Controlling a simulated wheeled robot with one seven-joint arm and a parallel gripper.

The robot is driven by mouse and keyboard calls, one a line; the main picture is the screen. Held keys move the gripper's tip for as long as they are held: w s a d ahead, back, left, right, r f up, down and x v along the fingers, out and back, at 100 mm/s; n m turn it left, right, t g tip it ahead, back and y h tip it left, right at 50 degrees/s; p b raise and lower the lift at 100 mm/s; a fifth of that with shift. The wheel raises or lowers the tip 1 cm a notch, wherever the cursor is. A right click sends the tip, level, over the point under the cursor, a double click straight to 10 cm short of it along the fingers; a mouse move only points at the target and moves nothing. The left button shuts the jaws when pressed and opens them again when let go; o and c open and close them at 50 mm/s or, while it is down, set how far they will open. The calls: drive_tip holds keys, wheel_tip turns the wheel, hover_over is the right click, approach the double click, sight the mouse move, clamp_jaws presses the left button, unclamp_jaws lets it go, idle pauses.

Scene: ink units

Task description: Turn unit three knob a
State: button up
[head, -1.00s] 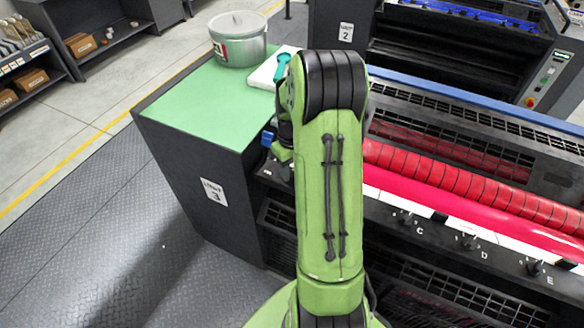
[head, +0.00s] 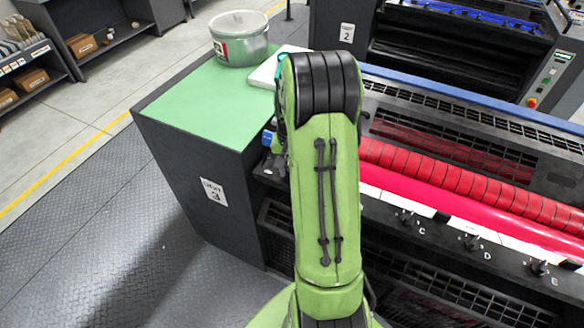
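Unit three is the dark machine whose cabinet (head: 178,190) bears a white label with a 3 (head: 214,192). Its front ledge carries small black knobs: knob C (head: 405,217), knob D (head: 470,241) and knob E (head: 538,267). Knob a does not show; the left part of the ledge, to the left of C, is largely behind my green arm. My gripper is also hidden behind my arm, so its fingers and their distance from the knob cannot be seen.
A metal pot (head: 240,38) and a white block (head: 272,68) stand on the green cabinet top (head: 195,105). Red and pink rollers (head: 460,185) run behind the knob ledge. Unit two (head: 345,34) stands behind. The floor at left (head: 85,235) is clear.

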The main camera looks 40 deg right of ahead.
drive_tip(key=shift+w+m, duration=0.1)
drive_tip(key=shift+m, duration=0.5)
drive_tip(key=shift+r, duration=0.1)
drive_tip(key=o, duration=1)
drive_tip(key=shift+o, duration=0.2)
wheel_tip(320, 180, up, 16)
drive_tip(key=p, duration=0.2)
